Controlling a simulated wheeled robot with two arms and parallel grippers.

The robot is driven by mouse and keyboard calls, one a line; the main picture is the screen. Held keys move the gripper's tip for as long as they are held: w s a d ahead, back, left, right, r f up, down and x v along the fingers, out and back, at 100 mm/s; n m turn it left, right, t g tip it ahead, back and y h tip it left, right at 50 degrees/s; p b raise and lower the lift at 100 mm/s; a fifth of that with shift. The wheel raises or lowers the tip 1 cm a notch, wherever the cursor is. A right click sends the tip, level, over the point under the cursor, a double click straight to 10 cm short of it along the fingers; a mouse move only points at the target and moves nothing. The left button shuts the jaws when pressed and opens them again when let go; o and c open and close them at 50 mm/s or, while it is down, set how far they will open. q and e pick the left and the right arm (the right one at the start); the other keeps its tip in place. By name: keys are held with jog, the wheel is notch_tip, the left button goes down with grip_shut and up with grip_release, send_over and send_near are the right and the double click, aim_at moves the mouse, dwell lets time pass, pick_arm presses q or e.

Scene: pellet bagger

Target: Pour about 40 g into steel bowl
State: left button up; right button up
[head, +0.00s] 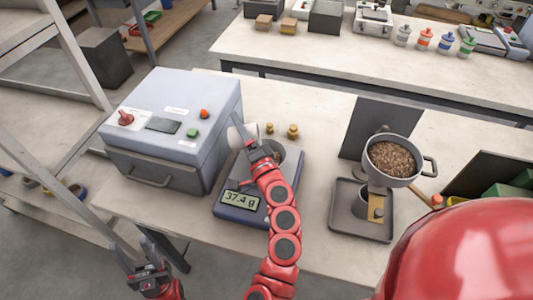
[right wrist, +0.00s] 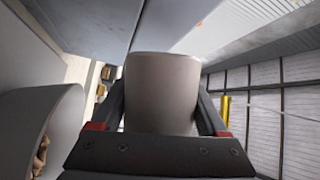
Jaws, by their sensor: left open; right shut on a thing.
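A digital scale (head: 239,203) reads 37.4 g. The steel bowl (head: 292,157) stands on it, largely hidden by my right gripper (head: 256,141). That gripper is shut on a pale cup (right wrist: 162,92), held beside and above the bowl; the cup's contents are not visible. In the right wrist view the curved grey bowl (right wrist: 48,108) shows at the left with a few brown pellets (right wrist: 40,157) inside. My left gripper (head: 140,254) is open and empty, low at the left, in front of the table.
A grey machine box (head: 165,170) with buttons stands left of the scale. Two brass weights (head: 292,131) stand behind it. A pan of brown pellets (head: 394,158) sits above a tray (head: 345,218) at the right. The table between scale and tray is clear.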

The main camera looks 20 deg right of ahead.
aim_at(249, 125)
jog(key=shift+s+d+r+m+t+h+b, duration=0.15)
jog(key=shift+r+m+t+b, duration=0.1)
jog(key=shift+m+b, duration=0.4)
jog(key=shift+w+d+r+m+t+h+b, duration=0.15)
jog(key=shift+r+m+t+b, duration=0.1)
jog(key=shift+m+b, duration=0.4)
dwell(1.9)
jog(key=shift+s+d+r+m+t+h+b, duration=0.1)
jog(key=shift+d+r+m+t+h+b, duration=0.15)
jog(key=shift+m+b, duration=0.35)
jog(key=shift+s+d+r+m+t+h+b, duration=0.15)
jog(key=shift+m+h+b, duration=0.2)
jog(key=shift+m+b, duration=0.2)
jog(key=shift+d+r+m+t+h+b, duration=0.1)
jog(key=shift+d+m+t+h+b, duration=0.15)
jog(key=shift+m+b, duration=0.35)
dwell(2.5)
jog(key=shift+r+m, duration=0.15)
jog(key=shift+m, duration=0.1)
